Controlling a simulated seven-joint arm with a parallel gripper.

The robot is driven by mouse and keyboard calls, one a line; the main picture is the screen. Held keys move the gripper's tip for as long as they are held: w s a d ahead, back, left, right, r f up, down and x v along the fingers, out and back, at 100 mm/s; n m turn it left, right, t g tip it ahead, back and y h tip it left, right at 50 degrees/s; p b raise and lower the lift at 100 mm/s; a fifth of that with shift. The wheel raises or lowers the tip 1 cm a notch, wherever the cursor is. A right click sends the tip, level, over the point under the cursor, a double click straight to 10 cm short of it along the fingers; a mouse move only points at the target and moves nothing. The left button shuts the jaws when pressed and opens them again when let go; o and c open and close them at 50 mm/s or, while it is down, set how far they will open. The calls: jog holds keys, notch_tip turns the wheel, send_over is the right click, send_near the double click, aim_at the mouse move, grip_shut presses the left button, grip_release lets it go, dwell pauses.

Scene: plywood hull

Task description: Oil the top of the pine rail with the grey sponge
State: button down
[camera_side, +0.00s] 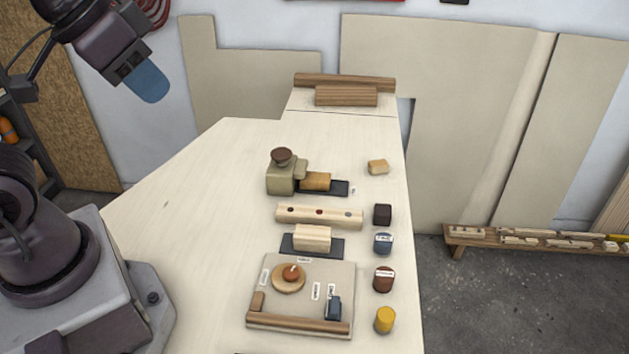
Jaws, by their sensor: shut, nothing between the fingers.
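The pine rail (335,217) is a long pale bar lying crosswise on the pale work surface, with several dark and reddish spots along its top. I cannot make out a clearly grey sponge. A tan block (316,181) sits on a dark tray beyond the rail, and a cream block (312,237) sits on another dark tray on its near side. A smaller tan block (378,166) lies alone at the upper right. My gripper (150,88), with blue fingers, is shut and empty, high at the upper left, well away from the rail and the blocks.
A grey-green block with a brown knob (280,182) stands behind the rail. A dark cube (382,214) and blue (383,244), red-brown (384,280) and yellow (385,320) containers line the right edge. A board (265,305) holds small parts in front. The left surface is clear.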

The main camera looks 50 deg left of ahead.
dwell(0.3)
jog(key=c, duration=1.3)
grip_release()
jog(key=shift+f, duration=0.15)
jog(key=o, duration=0.3)
jog(key=shift+w+f+g, duration=0.15)
jog(key=shift+f+g, duration=0.15)
jog(key=shift+f, duration=0.05)
jog(key=o, duration=0.4)
jog(key=shift+w+a+f+g, duration=0.2)
jog(key=shift+w+f+g, duration=0.4)
jog(key=shift+w+f, duration=0.25)
jog(key=shift+o, duration=0.2)
jog(key=w+a+f+n+g, duration=0.1)
jog(key=w+a+f+n, duration=0.1)
jog(key=w+f+n, duration=0.4)
jog(key=w+a+f+n+g, duration=0.1)
jog(key=w+f+n, duration=0.5)
jog(key=w+n, duration=0.6)
jog(key=w+a+f+n+g, duration=0.1)
jog(key=w+a+f+n, duration=0.2)
jog(key=w+f+n, duration=0.3)
jog(key=shift+w+a+f+n+g, duration=0.15)
jog(key=shift+w+f+n+g, duration=0.25)
jog(key=shift+w+n, duration=1.6)
